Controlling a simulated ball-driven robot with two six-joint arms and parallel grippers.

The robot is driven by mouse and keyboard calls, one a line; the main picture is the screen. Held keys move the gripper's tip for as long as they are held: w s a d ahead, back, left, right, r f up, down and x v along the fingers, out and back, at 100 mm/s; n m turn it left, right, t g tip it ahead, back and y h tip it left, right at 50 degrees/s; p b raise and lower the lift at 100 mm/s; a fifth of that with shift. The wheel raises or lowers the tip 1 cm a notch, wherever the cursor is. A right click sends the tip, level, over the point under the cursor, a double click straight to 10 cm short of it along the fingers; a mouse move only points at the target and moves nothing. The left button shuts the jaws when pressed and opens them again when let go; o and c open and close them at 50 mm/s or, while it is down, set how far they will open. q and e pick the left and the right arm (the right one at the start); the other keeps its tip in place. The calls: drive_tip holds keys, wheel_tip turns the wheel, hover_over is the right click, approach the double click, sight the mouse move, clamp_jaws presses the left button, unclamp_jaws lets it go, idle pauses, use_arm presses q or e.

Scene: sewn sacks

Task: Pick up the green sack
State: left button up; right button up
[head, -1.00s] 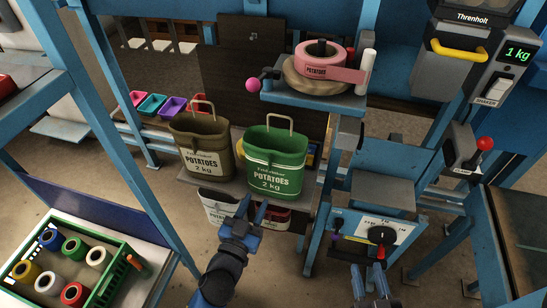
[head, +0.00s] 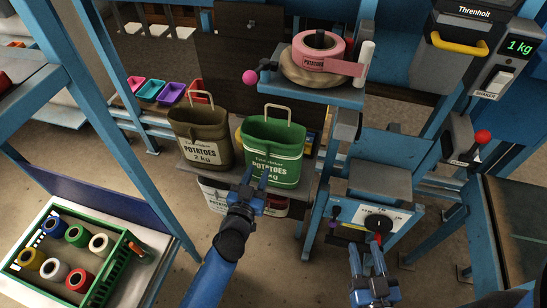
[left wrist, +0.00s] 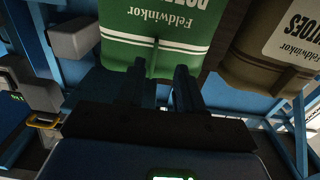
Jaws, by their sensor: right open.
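My right gripper (head: 368,250) is open and empty in front of the control box with the black knob.
A brown sack (head: 200,140) stands close left of the green one, also in the left wrist view (left wrist: 275,45). White and red sacks are partly hidden below. A tape-roll shelf (head: 315,92) overhangs at upper right. A green crate (head: 125,240) of spools stands lower left.

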sight(267, 158)
use_arm(q)
drive_tip(key=shift+d+p+x, duration=0.2)
drive_tip(key=shift+p+x, duration=0.05)
drive_tip(key=shift+x, duration=1)
drive_tip(key=shift+d+p+x, duration=0.2)
drive_tip(key=shift+p+x, duration=0.05)
drive_tip(key=shift+x, duration=1)
drive_tip(key=shift+s, duration=0.15)
drive_tip(key=shift+s, duration=0.1)
clamp_jaws()
drive_tip(key=shift+r, duration=0.2)
